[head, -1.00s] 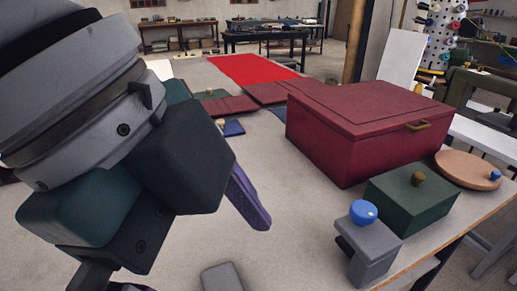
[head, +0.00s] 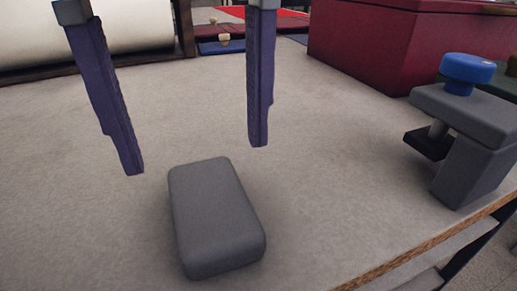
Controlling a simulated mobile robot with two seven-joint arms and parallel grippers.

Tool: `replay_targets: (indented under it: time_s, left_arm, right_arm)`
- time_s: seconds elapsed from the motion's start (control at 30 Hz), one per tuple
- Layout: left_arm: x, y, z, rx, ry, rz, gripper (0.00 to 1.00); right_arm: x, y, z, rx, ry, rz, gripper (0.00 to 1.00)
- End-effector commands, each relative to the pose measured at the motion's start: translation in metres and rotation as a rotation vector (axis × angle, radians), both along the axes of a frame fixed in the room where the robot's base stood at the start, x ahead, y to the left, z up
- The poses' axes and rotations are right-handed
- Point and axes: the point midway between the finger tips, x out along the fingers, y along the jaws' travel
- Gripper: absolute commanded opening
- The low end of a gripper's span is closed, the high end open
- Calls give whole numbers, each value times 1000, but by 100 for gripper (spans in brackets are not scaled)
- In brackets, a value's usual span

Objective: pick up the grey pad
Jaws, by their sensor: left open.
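The grey pad (head: 212,208) is a rounded rectangular block lying flat on the pale table (head: 320,190). My left gripper (head: 200,160) hangs from the top of the head view with its two purple fingers spread wide. Its fingertips are apart from the pad and appear above and beyond its far end, one to each side. Nothing is between the fingers. My right gripper does not show.
A grey clamp with a blue knob (head: 467,72) stands at the table's right edge. A large red box (head: 385,45) is at the back right. A cream roll (head: 85,35) lies at the back left. The table around the pad is clear.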

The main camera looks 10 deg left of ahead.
Motion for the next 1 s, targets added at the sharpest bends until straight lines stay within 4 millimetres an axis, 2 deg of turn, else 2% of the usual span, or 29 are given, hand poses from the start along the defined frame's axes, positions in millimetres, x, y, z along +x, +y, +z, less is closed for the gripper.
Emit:
replay_targets:
  time_s: [0.03,0.27,0.5,0.73,1.0]
  left_arm:
    - [-1,0,-11,0,4,0,100]
    - [-1,-1,-33,0,1,0,100]
    - [-2,-2,-68,0,-1,4,100]
    - [-2,-2,-70,-1,-3,4,100]
    - [-2,-2,-69,-1,-3,4,70]
  right_arm:
    - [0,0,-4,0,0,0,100]
    - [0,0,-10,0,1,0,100]
    - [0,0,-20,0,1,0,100]
    - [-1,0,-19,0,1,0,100]
    - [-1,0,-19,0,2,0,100]
